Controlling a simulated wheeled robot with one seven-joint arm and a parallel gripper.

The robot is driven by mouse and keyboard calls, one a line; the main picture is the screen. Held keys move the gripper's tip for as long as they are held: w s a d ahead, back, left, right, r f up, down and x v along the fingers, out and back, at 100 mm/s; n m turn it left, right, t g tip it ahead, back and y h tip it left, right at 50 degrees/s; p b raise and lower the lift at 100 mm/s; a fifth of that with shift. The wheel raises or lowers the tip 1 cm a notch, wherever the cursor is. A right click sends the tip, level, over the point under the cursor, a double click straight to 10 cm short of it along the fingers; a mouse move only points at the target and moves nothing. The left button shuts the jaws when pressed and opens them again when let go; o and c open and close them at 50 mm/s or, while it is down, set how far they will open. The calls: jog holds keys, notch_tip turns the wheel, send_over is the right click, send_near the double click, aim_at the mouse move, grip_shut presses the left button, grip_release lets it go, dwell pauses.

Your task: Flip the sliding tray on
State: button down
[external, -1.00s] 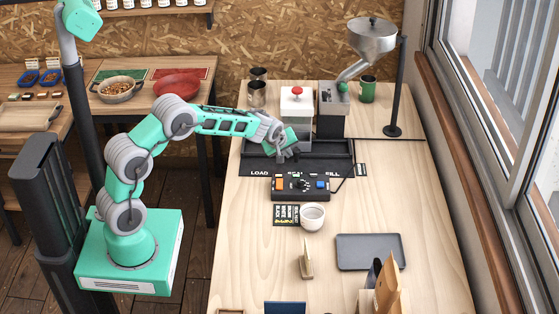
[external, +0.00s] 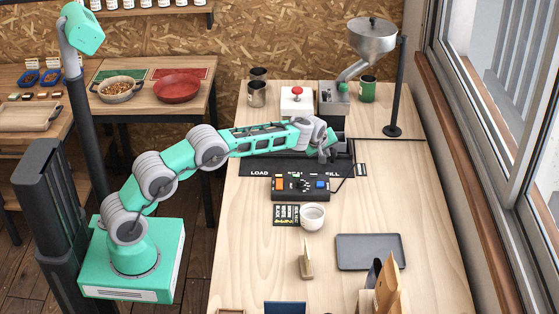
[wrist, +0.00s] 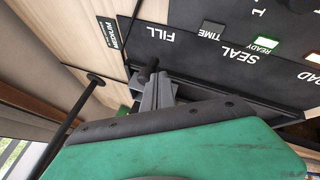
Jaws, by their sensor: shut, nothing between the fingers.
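The long black tray unit (external: 262,161) lies across the far part of the table, with LOAD near its left end and FILL near its right end. In the wrist view its black panel (wrist: 195,47) reads FILL and SEAL. My gripper (external: 327,154) is over its right part, close to the FILL lettering. In the wrist view my gripper (wrist: 154,80) is shut and empty, beside a small dark post (wrist: 152,66) near FILL. Whether they touch, I cannot tell. My arm and gripper hide part of the channel, and the carriage's position is unclear.
A white box with a red button (external: 297,101) and a steel hopper (external: 371,38) stand behind the unit. A black control box (external: 300,189), white cup (external: 312,217) and grey tray (external: 369,252) are in front. A black stand (external: 396,90) rises at the right.

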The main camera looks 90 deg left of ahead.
jog(key=shift+w+r, duration=0.1)
jog(key=shift+w, duration=0.2)
jog(key=shift+d, duration=0.1)
